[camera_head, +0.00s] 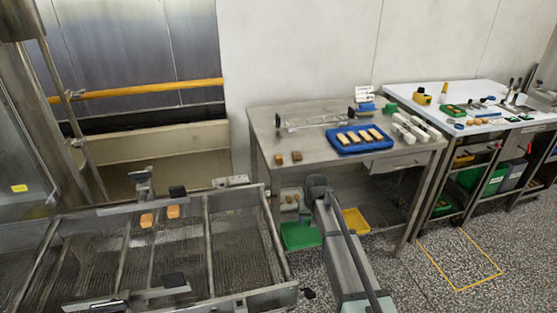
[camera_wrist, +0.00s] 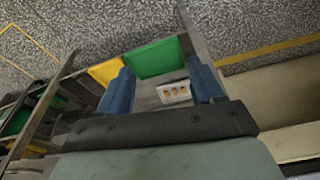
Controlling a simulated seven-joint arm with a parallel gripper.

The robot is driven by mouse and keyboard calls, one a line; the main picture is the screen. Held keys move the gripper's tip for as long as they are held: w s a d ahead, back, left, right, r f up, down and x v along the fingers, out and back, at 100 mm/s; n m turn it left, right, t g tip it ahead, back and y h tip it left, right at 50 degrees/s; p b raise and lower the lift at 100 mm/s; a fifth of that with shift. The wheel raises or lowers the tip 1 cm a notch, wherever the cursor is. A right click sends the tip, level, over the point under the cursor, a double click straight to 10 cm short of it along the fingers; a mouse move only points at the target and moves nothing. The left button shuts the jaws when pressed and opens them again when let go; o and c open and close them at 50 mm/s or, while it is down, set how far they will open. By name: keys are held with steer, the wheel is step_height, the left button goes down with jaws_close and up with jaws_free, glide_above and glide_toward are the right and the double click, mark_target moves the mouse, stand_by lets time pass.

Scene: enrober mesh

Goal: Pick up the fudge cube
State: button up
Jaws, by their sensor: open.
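Two brown cubes (camera_head: 278,158) (camera_head: 297,156) sit side by side at the left front of the steel table (camera_head: 235,106). Two orange-brown pieces (camera_head: 146,219) (camera_head: 173,211) lie on the wire mesh (camera_head: 180,262) at lower left. I cannot tell by look which of these is the fudge cube. My gripper (camera_wrist: 160,68) shows in the wrist view as two blue fingers, spread apart with nothing between them. It is over the area of the lower shelf, apart from the cubes. In the head view my arm stands before the table and the fingers cannot be made out.
A blue tray (camera_head: 349,149) of bars stands on the table. Below are a green tray (camera_head: 301,236), a yellow tray (camera_head: 356,222) and a small white tray (camera_wrist: 173,92) with brown pieces. Metal rails (camera_head: 208,240) cross the mesh. A white-topped bench (camera_head: 471,97) stands at right.

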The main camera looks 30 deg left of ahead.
steer(key=w+a+r+m+t+y, duration=0.1)
steer(key=w+a+r, duration=0.2)
steer(key=a+r, duration=0.5)
steer(key=w+a+r, duration=0.4)
steer(key=a+r, duration=0.3)
steer(key=r, duration=0.4)
step_height(320, 180, up, 11)
steer(key=m+g+h, duration=0.2)
steer(key=m+g, duration=0.1)
steer(key=m, duration=1.3)
glide_above(279, 156)
step_height(279, 156, down, 14)
steer(key=shift+s+f, duration=0.1)
steer(key=shift+c, duration=0.3)
steer(key=c, duration=0.8)
